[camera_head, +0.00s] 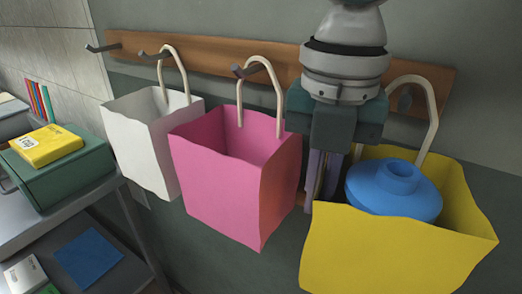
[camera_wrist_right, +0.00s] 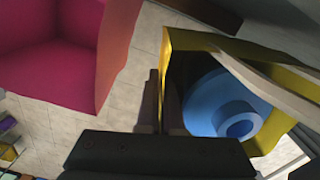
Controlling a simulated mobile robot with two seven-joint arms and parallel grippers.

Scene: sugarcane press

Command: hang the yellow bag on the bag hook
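The yellow bag (camera_head: 390,250) is at the right in the head view, with a blue round object (camera_head: 395,190) inside it. Its pale handle (camera_head: 432,115) arches up over the rightmost hook (camera_head: 405,98) on the wooden rail. Whether the handle bears on that hook is unclear. My right gripper (camera_head: 321,180) points down at the bag's left rim, between it and the pink bag. In the wrist view the bag's edge (camera_wrist_right: 165,50) runs toward the narrow gap between the fingers (camera_wrist_right: 161,105). I cannot tell whether they pinch it. My left gripper is not in view.
A pink bag (camera_head: 225,190) and a white bag (camera_head: 150,135) hang from hooks on the wooden rail (camera_head: 205,52), left of my gripper. The pink bag is close beside it. A shelf unit at the left holds a green box (camera_head: 75,180) with a yellow book (camera_head: 45,146) on it.

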